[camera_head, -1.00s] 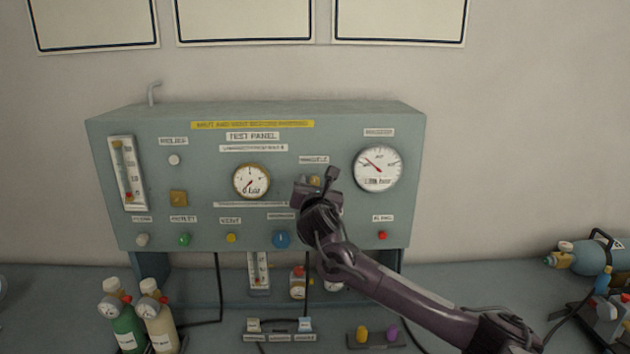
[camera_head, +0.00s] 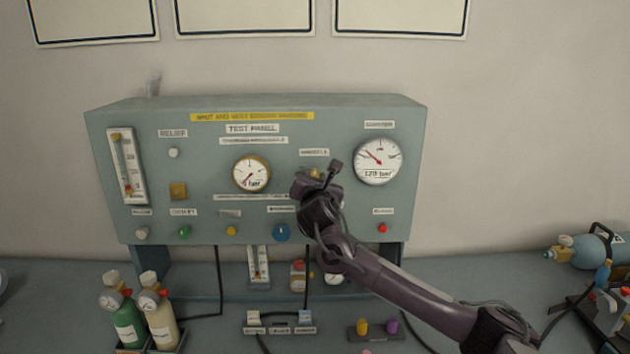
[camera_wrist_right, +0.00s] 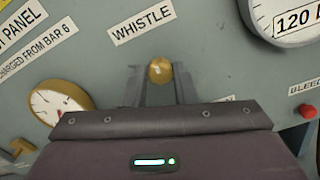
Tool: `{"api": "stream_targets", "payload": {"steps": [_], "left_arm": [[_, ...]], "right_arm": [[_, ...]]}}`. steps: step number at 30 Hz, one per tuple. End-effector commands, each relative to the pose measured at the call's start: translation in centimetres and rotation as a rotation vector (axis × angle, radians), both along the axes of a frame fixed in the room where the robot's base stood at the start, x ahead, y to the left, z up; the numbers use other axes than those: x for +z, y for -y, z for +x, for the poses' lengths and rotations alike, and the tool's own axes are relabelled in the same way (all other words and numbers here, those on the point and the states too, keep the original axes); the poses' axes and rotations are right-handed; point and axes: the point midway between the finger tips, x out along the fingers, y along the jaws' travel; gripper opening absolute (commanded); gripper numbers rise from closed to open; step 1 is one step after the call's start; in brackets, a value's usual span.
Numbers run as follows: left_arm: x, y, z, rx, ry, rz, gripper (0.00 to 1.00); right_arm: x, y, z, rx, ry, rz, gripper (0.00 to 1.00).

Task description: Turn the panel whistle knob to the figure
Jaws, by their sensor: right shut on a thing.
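The whistle knob is a small brass knob (camera_wrist_right: 160,70) on the grey-green test panel (camera_head: 215,150), under the label "WHISTLE" (camera_wrist_right: 142,22). In the head view only a bit of the knob (camera_head: 315,173) shows above my right gripper (camera_head: 318,180). In the right wrist view the two fingers of my right gripper (camera_wrist_right: 160,85) stand on either side of the knob and are shut on it. A small pale mark shows on the knob's face. The figure it is to be set to cannot be read. My left gripper is not in view.
A pressure gauge (camera_head: 251,174) sits left of my gripper and a larger gauge (camera_head: 378,160) to the right. A blue knob (camera_head: 282,233) and a red button (camera_head: 382,228) are lower on the panel. Green and cream cylinders (camera_head: 160,322) stand at the front left.

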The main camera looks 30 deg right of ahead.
Motion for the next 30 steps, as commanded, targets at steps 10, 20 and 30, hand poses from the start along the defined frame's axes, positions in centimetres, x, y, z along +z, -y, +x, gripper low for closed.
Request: {"api": "stream_targets", "payload": {"steps": [10,20,30], "left_arm": [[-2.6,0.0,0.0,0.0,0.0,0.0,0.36],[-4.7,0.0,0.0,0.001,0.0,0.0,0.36],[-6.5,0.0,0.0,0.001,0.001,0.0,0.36]], "right_arm": [[-0.4,0.0,0.0,0.001,0.143,0.233,0.02],[-0.4,0.0,0.0,0.0,0.307,0.502,0.02],[-0.4,0.0,0.0,-0.001,0.476,0.778,0.02]]}}
